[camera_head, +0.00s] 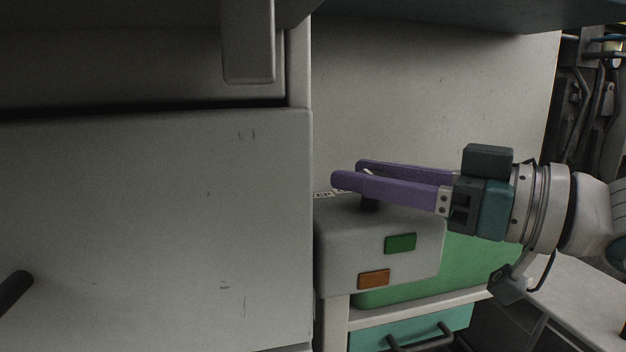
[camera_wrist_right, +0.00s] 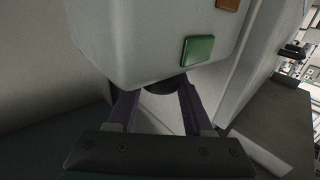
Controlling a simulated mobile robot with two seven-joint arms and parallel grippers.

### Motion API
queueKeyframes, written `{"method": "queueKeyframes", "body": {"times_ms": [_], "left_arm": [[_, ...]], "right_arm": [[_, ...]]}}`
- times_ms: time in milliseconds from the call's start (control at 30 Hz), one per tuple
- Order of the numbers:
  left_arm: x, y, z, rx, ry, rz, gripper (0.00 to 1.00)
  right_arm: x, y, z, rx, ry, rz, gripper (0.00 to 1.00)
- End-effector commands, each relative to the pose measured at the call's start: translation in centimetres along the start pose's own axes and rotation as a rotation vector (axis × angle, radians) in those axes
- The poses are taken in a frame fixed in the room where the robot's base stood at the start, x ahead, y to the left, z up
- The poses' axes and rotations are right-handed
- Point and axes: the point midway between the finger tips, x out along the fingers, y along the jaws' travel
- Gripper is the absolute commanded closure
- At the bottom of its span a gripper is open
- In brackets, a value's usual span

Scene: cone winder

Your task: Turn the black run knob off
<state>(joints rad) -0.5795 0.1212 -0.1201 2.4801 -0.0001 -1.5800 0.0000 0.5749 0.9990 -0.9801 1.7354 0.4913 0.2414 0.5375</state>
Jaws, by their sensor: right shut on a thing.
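The black run knob (camera_head: 370,204) sits on top of a grey control box, mostly hidden behind the purple fingers in the head view. It also shows in the right wrist view (camera_wrist_right: 168,86) as a dark round piece at the box's edge, between the fingers. My right gripper (camera_head: 346,174) comes in from the right, with its purple fingers around the knob, shut on it. Which way the knob is turned cannot be seen. My left gripper is not in view.
The control box (camera_head: 340,240) has a green button (camera_head: 400,243) and an orange button (camera_head: 374,279) on its front. A large grey cabinet panel (camera_head: 150,220) stands close on the left. A pale wall panel (camera_head: 430,90) rises behind. A teal drawer (camera_head: 450,322) lies below.

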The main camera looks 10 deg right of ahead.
Motion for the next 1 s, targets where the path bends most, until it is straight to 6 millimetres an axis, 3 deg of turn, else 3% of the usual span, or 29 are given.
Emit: {"method": "queueKeyframes", "body": {"times_ms": [733,767,1000], "left_arm": [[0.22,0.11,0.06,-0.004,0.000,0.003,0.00],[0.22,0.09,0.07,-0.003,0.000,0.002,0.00],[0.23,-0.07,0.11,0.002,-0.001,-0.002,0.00]], "right_arm": [[0.02,-0.02,0.13,-0.002,-0.003,-0.057,1.00],[0.02,-0.02,0.13,-0.002,-0.003,-0.057,0.46],[0.04,-0.05,0.08,-0.001,-0.002,-0.058,0.20]]}}
